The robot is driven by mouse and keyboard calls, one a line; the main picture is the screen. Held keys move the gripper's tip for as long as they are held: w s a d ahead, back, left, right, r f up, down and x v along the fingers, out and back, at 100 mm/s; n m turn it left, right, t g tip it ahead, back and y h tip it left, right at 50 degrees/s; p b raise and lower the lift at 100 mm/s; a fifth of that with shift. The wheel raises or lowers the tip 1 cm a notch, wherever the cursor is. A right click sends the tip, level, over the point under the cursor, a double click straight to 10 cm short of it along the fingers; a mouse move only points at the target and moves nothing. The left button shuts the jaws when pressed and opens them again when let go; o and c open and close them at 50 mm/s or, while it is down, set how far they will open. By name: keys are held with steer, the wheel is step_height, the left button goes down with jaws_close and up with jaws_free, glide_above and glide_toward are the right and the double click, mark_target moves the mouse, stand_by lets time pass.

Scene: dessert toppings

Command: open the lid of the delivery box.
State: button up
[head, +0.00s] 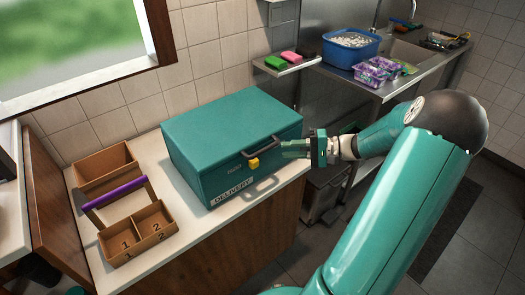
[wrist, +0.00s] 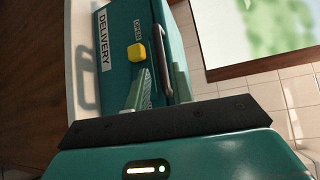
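The teal delivery box (head: 215,150) stands on the white counter with its lid (head: 230,115) shut. Its front has a dark handle (head: 262,147), a yellow latch (head: 253,163) and a DELIVERY label. My gripper (head: 290,148) is at the right end of the front, close to the handle; I cannot tell whether it touches the box. In the wrist view, the yellow latch (wrist: 136,52) and the handle (wrist: 160,65) lie just beyond the ridged green finger (wrist: 138,92). The gap between the fingers is not clear, and nothing is visibly held.
A wooden caddy (head: 150,235) with a purple handle stands left of the box. A small shelf (head: 287,66) holds green and pink sponges. A window is above left.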

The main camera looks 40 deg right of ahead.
mark_target(262, 151)
steer(key=x, duration=0.9)
jaws_close()
